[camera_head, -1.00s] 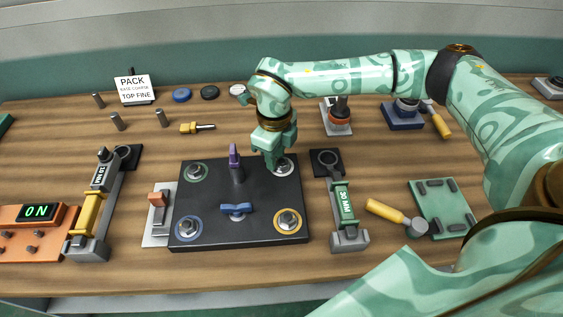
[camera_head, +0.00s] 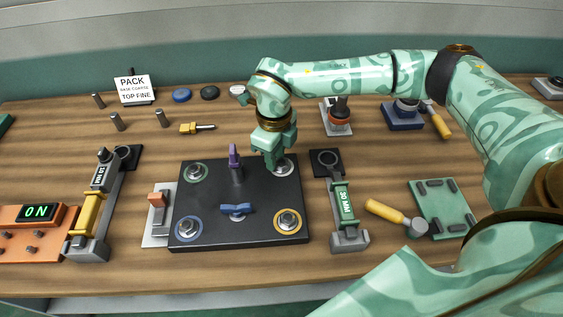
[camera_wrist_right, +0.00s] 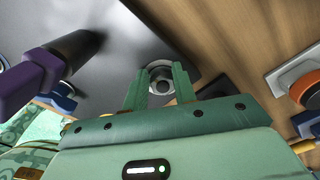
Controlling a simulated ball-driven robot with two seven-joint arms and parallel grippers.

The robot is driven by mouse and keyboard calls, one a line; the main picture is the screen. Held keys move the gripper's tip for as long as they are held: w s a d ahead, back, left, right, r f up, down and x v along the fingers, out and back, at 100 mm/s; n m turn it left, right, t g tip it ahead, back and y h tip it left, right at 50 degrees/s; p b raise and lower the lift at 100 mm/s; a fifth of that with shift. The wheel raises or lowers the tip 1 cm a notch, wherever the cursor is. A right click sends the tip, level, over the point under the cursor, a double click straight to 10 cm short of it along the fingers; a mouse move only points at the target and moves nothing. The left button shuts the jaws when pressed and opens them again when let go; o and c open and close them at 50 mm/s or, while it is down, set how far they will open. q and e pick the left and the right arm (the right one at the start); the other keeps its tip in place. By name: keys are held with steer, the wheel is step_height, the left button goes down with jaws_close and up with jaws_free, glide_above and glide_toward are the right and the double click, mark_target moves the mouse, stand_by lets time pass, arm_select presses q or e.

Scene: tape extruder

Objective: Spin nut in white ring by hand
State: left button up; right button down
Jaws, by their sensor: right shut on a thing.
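The dark plate (camera_head: 240,185) lies mid-table with a nut in a coloured ring at each corner. The nut in the white ring (camera_head: 287,164) is at the plate's far right corner, partly hidden by my right gripper (camera_head: 272,160). In the right wrist view the nut (camera_wrist_right: 160,77) sits between the two green fingertips (camera_wrist_right: 158,80) of my right gripper, which is shut on it. The green ring (camera_head: 194,172), blue ring (camera_head: 188,229) and yellow ring (camera_head: 288,222) surround the other nuts. My left gripper is not in view.
A purple-topped post (camera_head: 235,165) and a blue wing knob (camera_head: 237,209) stand on the plate near the gripper. A 30 MM wrench (camera_head: 343,205) lies to the right and a yellow-handled one (camera_head: 89,212) to the left. A yellow-handled hammer (camera_head: 390,214) lies further right.

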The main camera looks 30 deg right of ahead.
stand_by(0.6)
steer(key=m, duration=0.1)
steer(key=m+p, duration=0.2)
steer(key=shift+w+d+r, duration=0.1)
steer(key=shift+d+r, duration=0.05)
steer(key=shift+d, duration=0.1)
steer(key=shift+d+m, duration=0.1)
steer(key=shift+m, duration=0.8)
steer(key=shift+d+m+p, duration=0.1)
steer(key=shift+m+p, duration=0.85)
steer(key=shift+m, duration=0.05)
steer(key=shift+d+m+p, duration=0.2)
steer(key=shift+m+p, duration=0.4)
steer(key=shift+m, duration=0.6)
